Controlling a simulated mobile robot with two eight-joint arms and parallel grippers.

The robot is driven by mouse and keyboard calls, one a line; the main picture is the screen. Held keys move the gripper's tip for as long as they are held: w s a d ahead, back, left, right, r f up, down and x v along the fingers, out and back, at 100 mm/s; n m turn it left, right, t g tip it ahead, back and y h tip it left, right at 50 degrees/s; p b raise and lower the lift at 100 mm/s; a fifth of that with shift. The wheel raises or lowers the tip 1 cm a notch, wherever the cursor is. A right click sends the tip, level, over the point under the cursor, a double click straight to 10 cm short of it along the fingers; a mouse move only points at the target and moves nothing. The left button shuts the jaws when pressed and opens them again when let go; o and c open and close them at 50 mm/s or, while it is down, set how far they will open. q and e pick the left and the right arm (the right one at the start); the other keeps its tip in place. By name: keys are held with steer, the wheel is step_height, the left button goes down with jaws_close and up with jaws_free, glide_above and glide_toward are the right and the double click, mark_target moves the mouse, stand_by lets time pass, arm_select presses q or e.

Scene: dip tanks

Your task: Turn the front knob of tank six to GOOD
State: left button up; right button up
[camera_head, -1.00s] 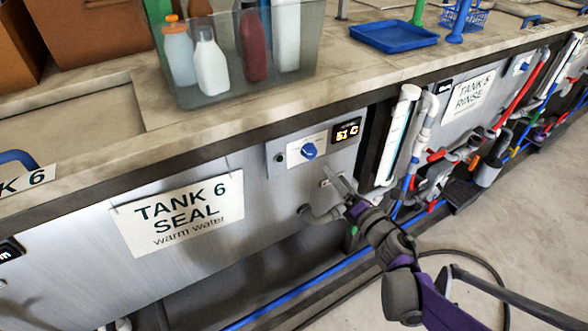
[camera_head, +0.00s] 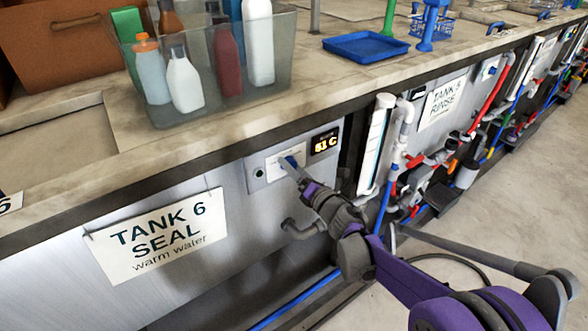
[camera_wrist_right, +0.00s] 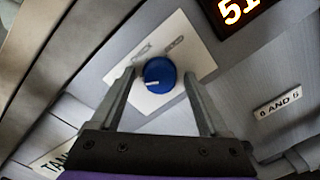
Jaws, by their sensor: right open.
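The blue front knob of tank six (camera_wrist_right: 159,75) sits on a white plate (camera_wrist_right: 172,48) in the right wrist view. In the head view the knob (camera_head: 291,162) is partly hidden by my gripper, under the lit display (camera_head: 325,142). The tank's sign (camera_head: 160,235) reads TANK 6 SEAL, warm water. My right gripper (camera_wrist_right: 158,88) is open, with one finger on each side of the knob; I cannot tell if either touches it. In the head view my right gripper (camera_head: 291,170) reaches the panel. The plate's lettering is too small to read. My left gripper is not in view.
A clear bin (camera_head: 270,88) with several bottles stands on the counter above the panel. A blue tray (camera_head: 366,46) lies further right. A grey pipe (camera_head: 302,228) sticks out below the panel. White and coloured pipes (camera_head: 378,145) run to the right. The floor is open at right.

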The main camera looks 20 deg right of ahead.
jaws_close()
stand_by(0.3)
steer(key=m+b, duration=0.1)
steer(key=m, duration=1)
steer(key=m+y+b, duration=0.1)
steer(key=m, duration=1.1)
steer(key=shift+f+g+b, duration=0.1)
steer(key=shift+g+b, duration=0.3)
stand_by(0.4)
